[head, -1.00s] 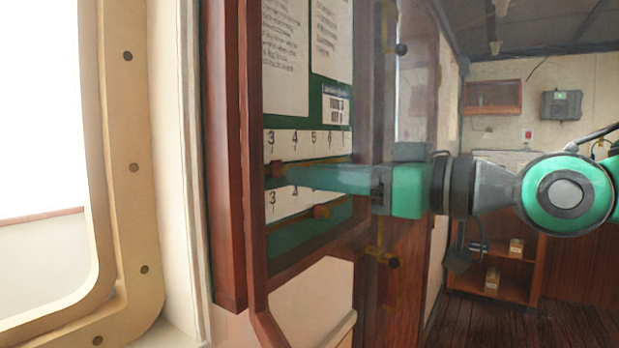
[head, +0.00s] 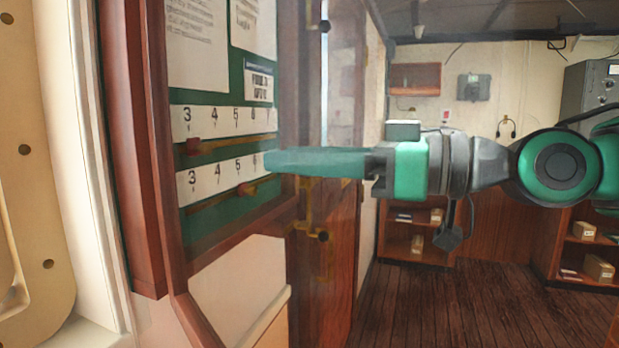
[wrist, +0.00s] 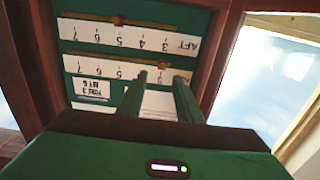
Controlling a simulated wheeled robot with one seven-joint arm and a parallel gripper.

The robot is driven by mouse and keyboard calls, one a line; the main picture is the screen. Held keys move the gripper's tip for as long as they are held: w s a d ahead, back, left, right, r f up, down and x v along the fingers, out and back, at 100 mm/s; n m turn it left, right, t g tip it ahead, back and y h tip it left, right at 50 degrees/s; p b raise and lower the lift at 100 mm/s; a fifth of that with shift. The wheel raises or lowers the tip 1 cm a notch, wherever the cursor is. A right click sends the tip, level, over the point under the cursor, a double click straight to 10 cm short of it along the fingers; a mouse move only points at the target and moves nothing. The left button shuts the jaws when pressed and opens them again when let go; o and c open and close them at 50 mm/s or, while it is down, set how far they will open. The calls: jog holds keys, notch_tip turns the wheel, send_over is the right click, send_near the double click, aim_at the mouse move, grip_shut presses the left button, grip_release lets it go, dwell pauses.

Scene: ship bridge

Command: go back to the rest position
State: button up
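My gripper (head: 268,161) reaches in from the right in the head view, its fingers pointing left at the green board (head: 215,217). In the wrist view my gripper (wrist: 160,80) has its two fingers apart, with board and white paper showing between them and nothing held. The board has two white number strips, the upper one (head: 222,121) and the lower one (head: 210,182), each with a small slider. The upper slider (head: 194,146) is near 3. The lower slider (head: 246,188) is near 5, left of the fingers. Contact with the board cannot be told.
A dark red wooden frame (head: 130,150) borders the board, with a pale window surround (head: 50,130) at left. Brass fittings (head: 322,236) are on the wood at right. Low shelves (head: 405,222) stand farther back. The wooden floor (head: 440,300) is clear.

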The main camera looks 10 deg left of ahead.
jog(key=w+d+f+m+t+h, duration=0.3)
jog(key=w+d+f+m+h, duration=0.25)
jog(key=w+d+f, duration=0.4)
jog(key=d+f+m+h, duration=0.5)
jog(key=d+f+h, duration=0.2)
jog(key=d+f, duration=0.8)
jog(key=s+d+f+m+g+h, duration=0.25)
jog(key=s+d+f, duration=0.2)
jog(key=d, duration=0.35)
jog(key=s+d+f+m+g+h, duration=0.1)
jog(key=s+d+f+m+g, duration=0.15)
jog(key=s+d+f, duration=0.4)
jog(key=s+d+f+m+g+h, duration=0.1)
jog(key=s+d+m, duration=0.4)
jog(key=s, duration=0.5)
jog(key=shift+s+d+f+m+g, duration=0.35)
jog(key=shift+d+f+g, duration=0.4)
jog(key=shift+d+g, duration=0.45)
jog(key=shift+w+f, duration=0.25)
jog(key=shift+w, duration=0.4)
